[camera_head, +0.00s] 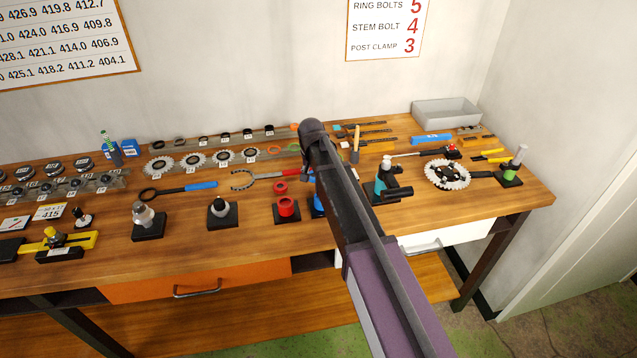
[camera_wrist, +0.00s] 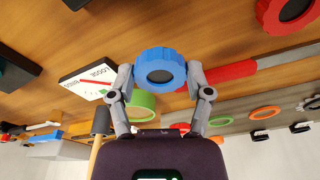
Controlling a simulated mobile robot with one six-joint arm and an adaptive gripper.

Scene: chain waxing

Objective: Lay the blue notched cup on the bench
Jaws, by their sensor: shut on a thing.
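The blue notched cup (camera_wrist: 148,58) is between the two fingers of my gripper (camera_wrist: 160,82) in the wrist view. It shows a notched rim and a dark round opening facing the camera. My gripper is shut on its sides. Bench top shows around and beyond the cup; I cannot tell if the cup touches it. The wooden bench (camera_head: 245,262) runs along the wall.
A white card (camera_wrist: 88,83) lies near the cup. Bare wood shows along the front edge.

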